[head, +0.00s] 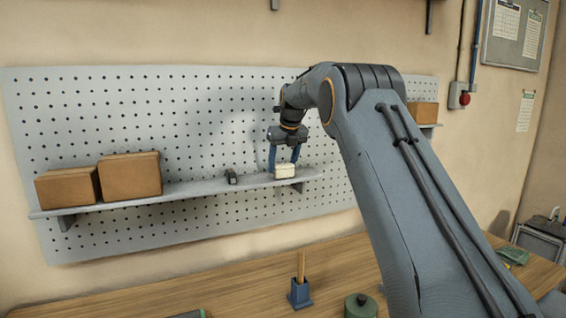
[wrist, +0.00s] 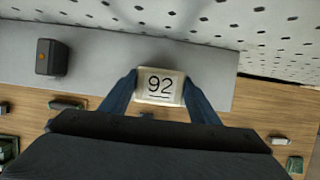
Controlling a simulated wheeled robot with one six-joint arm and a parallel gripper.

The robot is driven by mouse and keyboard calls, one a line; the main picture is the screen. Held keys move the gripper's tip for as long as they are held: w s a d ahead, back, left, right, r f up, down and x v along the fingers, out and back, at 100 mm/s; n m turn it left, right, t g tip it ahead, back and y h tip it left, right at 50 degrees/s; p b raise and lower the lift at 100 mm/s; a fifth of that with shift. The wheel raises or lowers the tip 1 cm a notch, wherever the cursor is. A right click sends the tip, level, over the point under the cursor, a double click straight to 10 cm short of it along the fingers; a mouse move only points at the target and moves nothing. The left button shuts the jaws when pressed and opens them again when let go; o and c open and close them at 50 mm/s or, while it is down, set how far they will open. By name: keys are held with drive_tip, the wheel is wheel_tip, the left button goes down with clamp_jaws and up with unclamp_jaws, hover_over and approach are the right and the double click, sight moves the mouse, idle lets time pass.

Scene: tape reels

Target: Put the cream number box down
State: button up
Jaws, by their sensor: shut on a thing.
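The cream number box (head: 285,171) is at the right part of the grey wall shelf (head: 203,188).
A small dark block (head: 231,176) stands on the shelf left of the box, with bare shelf between. Two brown cartons (head: 130,175) fill the shelf's left end. Pegboard (head: 200,120) rises behind. A wooden workbench (head: 240,290) lies below, with a blue holder (head: 300,294) and a green canister (head: 361,306).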

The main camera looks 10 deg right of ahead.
drive_tip(key=shift+f, duration=0.2)
drive_tip(key=o, duration=1.1)
drive_tip(key=shift+r+b, duration=0.3)
drive_tip(key=shift+r, duration=0.25)
drive_tip(key=b+v, duration=0.3)
drive_tip(key=v, duration=0.8)
drive_tip(key=shift+s+d, duration=0.1)
drive_tip(key=shift+s, duration=0.05)
